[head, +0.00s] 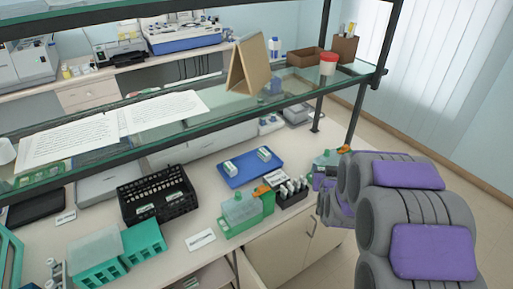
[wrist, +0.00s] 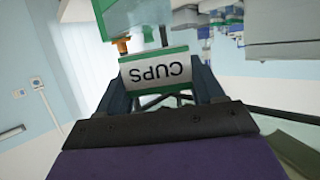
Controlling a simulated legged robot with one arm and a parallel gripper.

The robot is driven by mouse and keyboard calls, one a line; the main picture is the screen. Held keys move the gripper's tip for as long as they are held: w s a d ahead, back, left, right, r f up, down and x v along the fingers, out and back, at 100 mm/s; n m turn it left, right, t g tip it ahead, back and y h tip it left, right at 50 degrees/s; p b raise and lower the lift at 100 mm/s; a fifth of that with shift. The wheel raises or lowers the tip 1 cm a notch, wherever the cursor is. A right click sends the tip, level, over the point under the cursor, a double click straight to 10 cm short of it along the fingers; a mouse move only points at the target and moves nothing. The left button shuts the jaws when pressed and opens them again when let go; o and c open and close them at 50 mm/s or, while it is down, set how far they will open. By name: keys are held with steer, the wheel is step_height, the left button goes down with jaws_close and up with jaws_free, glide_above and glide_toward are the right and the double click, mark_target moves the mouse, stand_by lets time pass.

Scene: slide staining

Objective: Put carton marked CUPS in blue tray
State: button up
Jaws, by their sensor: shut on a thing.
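The carton marked CUPS (wrist: 157,72) is white with green edges, and its lettering appears upside down in the wrist view. My gripper (wrist: 161,82) is shut on it, with one finger at each side. A see-through green part with an orange piece shows just beyond the carton. The blue tray (head: 253,174) lies flat on the counter to the left of my gripper. Two small white and green cartons stand in it, with bare space around them.
A green holder with a clear box (head: 241,210) and a dark rack of vials (head: 288,193) stand in front of the tray. A black rack (head: 155,196) is to its left. A glass shelf (head: 215,103) on a dark frame spans above the counter, with a post at right.

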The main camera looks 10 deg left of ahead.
steer(key=w+a+r+m+h+p, duration=0.2)
steer(key=w+a+r, duration=0.25)
steer(key=w, duration=0.45)
steer(key=m+g+h+p, duration=0.2)
steer(key=m+h+p, duration=0.1)
steer(key=h+p, duration=0.15)
glide_above(246, 173)
step_height(246, 173, down, 6)
step_height(246, 173, down, 10)
steer(key=shift+w+r+b, duration=0.15)
steer(key=shift+r+b, duration=0.05)
steer(key=shift+b, duration=0.6)
